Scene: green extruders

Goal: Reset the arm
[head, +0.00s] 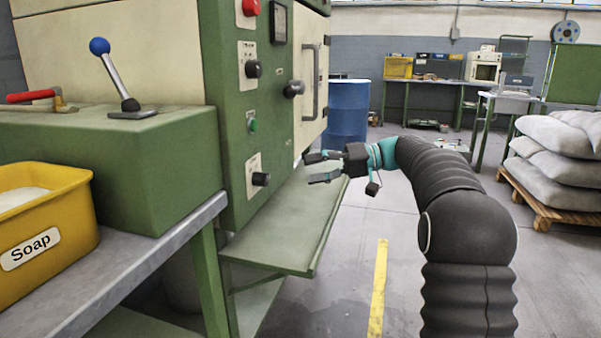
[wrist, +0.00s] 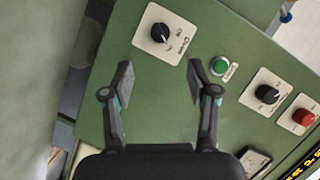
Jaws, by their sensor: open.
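My gripper (head: 318,168) is open and empty in the head view, held over the green shelf on the machine's front and pointing left toward the control panel. In the wrist view its two fingers (wrist: 158,82) stand apart with nothing between them. Beyond them is the green panel, with a black knob (wrist: 161,34) on a white plate above the left finger and a green button (wrist: 219,65) by the right finger. My black sleeved arm reaches in from the lower right of the head view.
The green machine (head: 226,110) and its shelf (head: 285,230) stand close to my gripper. A yellow soap bin (head: 75,215) sits on the bench at left. A blue barrel (head: 347,108) stands behind; sacks (head: 560,145) lie on a pallet at right. Floor is open around the yellow line.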

